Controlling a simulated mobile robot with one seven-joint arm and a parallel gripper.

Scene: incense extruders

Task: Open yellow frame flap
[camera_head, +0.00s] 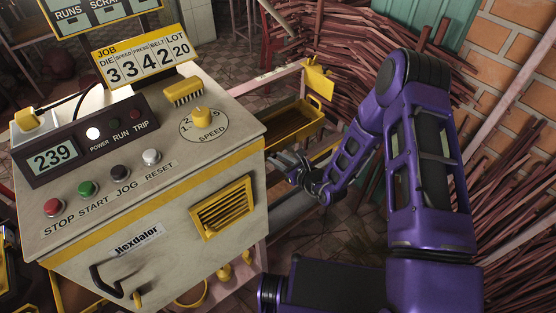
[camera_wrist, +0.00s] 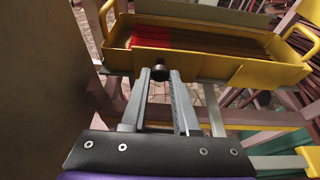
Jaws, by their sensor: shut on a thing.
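My gripper (camera_head: 288,163) is beside the right side of the beige machine cabinet, in front of a yellow tray (camera_head: 292,128). In the wrist view my gripper (camera_wrist: 160,78) has its two grey fingers close together, shut on a small dark round knob (camera_wrist: 159,72) below the tray's front wall. What the knob is fixed to is not clear. The yellow tray (camera_wrist: 275,73) is level and holds red and brown sticks. A yellow-framed louvred panel (camera_head: 223,207) sits flat on the cabinet front, away from my gripper. I cannot tell which yellow part is the flap.
The beige cabinet (camera_head: 120,205) stands close on the left, with buttons and a speed knob (camera_head: 202,117) on top. Pinkish frame bars (camera_head: 265,78) run behind the tray. Piles of brown sticks (camera_head: 340,35) fill the back and right.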

